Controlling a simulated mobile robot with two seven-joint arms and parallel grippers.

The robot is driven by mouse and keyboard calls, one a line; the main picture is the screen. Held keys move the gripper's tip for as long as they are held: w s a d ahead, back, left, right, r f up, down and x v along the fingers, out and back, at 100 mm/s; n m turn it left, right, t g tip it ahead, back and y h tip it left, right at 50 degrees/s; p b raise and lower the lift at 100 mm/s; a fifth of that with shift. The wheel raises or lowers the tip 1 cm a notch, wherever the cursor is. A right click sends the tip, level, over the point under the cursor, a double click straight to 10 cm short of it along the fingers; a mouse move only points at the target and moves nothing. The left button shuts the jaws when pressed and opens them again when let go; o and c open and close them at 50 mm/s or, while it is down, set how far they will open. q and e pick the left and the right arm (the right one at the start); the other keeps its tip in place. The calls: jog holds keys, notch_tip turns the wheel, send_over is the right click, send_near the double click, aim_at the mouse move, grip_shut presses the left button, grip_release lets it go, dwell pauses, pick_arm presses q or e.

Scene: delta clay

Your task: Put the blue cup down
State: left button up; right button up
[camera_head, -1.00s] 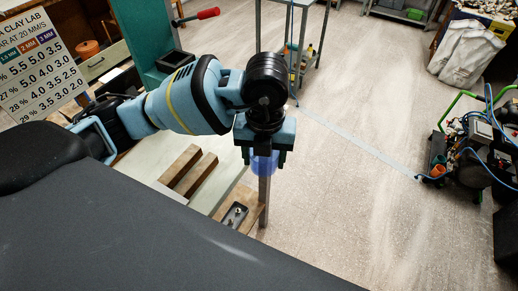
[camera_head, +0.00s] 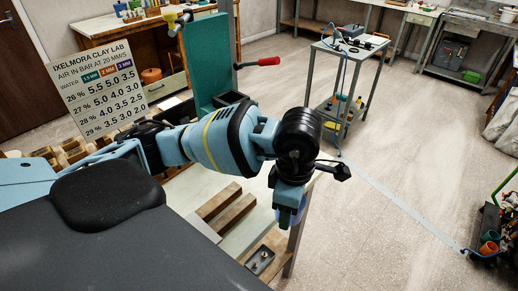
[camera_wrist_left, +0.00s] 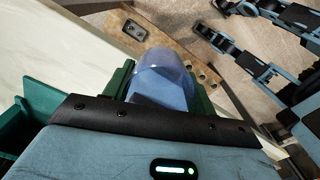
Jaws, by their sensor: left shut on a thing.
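My left gripper (camera_head: 289,203) is shut on the blue cup (camera_head: 294,217), which shows mostly hidden below the jaws in the head view. In the left wrist view the translucent blue cup (camera_wrist_left: 165,78) sits between the two dark green fingers of the gripper (camera_wrist_left: 162,92). In the head view the cup appears at the right edge of the pale bench (camera_head: 192,188). I cannot tell whether it touches anything below.
Wooden bars (camera_head: 232,214) and a small dark tray (camera_head: 260,259) lie near the bench's right end. A green panel (camera_head: 206,62) stands behind my left arm. A grey trolley (camera_head: 347,85) stands farther back. Open floor (camera_head: 400,150) lies to the right.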

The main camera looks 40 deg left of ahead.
pick_arm(q)
jog(key=m, duration=0.4)
jog(key=a+m, duration=0.1)
jog(key=m, duration=0.1)
jog(key=shift+s, duration=0.3)
jog(key=m, duration=0.5)
jog(key=shift+s+a+f, duration=0.1)
jog(key=shift+s+a, duration=0.1)
jog(key=shift+a, duration=0.15)
jog(key=m, duration=0.5)
jog(key=shift+s+a+m, duration=0.25)
jog(key=shift+a+m, duration=0.1)
jog(key=shift+m, duration=0.05)
jog(key=m, duration=0.4)
jog(key=shift+s+a+m, duration=0.2)
jog(key=shift+a+m, duration=0.1)
jog(key=shift+m, duration=0.1)
